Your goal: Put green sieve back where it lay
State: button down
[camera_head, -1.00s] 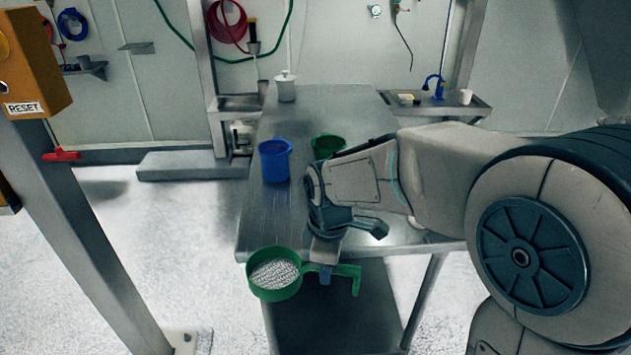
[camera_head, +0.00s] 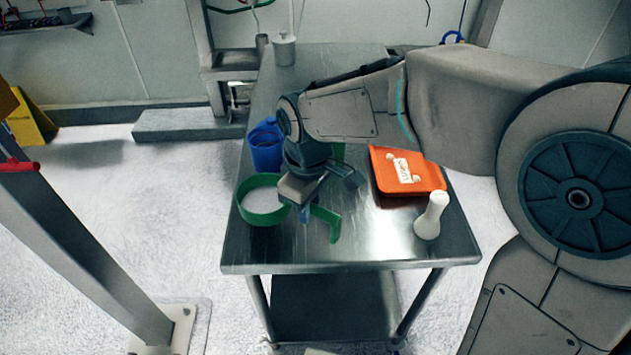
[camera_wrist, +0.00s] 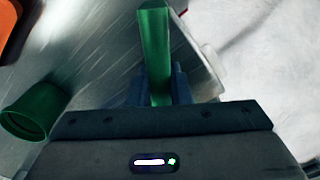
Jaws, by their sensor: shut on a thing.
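The green sieve (camera_head: 243,211) is a round ring with a pale inside and a hooked green handle. In the head view it is at the left side of the steel table (camera_head: 350,245), in front of the blue cup. I cannot tell whether it touches the tabletop. My gripper (camera_head: 304,213) is shut on the sieve's handle, right of the ring. In the wrist view the green handle (camera_wrist: 154,45) stands between the fingers (camera_wrist: 155,92); the ring is out of that view.
A blue cup (camera_head: 266,150) stands behind the sieve. A green cup (camera_wrist: 35,108) is mostly hidden by my arm in the head view. An orange tray (camera_head: 385,180) and a white bottle-like object (camera_head: 431,217) are on the right. A white lidded pot (camera_head: 284,50) stands at the back. The front tabletop is clear.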

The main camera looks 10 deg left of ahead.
jog(key=shift+w+a, duration=0.15)
jog(key=shift+w, duration=0.05)
notch_tip(320, 180, down, 7)
jog(key=b, duration=0.5)
jog(key=shift+r+b, duration=0.2)
jog(key=shift+b, duration=0.15)
jog(key=shift+f+b, duration=0.45)
jog(key=shift+f, duration=0.25)
jog(key=c, duration=1.3)
grip_release()
jog(key=shift+o, duration=0.2)
jog(key=shift+r, duration=0.15)
